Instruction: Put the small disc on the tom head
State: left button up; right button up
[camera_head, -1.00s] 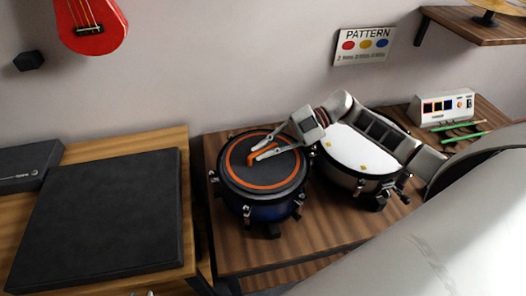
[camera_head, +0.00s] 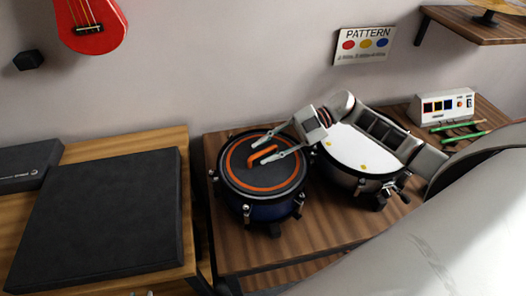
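The small disc (camera_head: 237,171) is black with an orange ring and a raised orange grip bar (camera_head: 263,153). It lies flat on the head of the blue tom (camera_head: 268,212), inside the drum's rim. My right gripper (camera_head: 259,152) reaches in from the right over the tom. Its two fingers are spread on either side of the grip bar, with a gap visible to each. The head under the disc is mostly hidden. Small pale tips at the bottom edge (camera_head: 150,293) may belong to my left gripper; too little shows to tell its state.
A white-headed drum (camera_head: 350,149) stands right of the tom, partly under my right arm. A white box with coloured buttons (camera_head: 443,106) and green sticks (camera_head: 460,137) are farther right. A black pad (camera_head: 100,220) covers the left table. A red ukulele (camera_head: 92,25) hangs on the wall.

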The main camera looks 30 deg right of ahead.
jog(key=b+v, duration=0.2)
jog(key=v, duration=0.7)
jog(key=shift+d, duration=0.3)
jog(key=shift+v, duration=0.8)
jog(key=shift+s+r, duration=0.1)
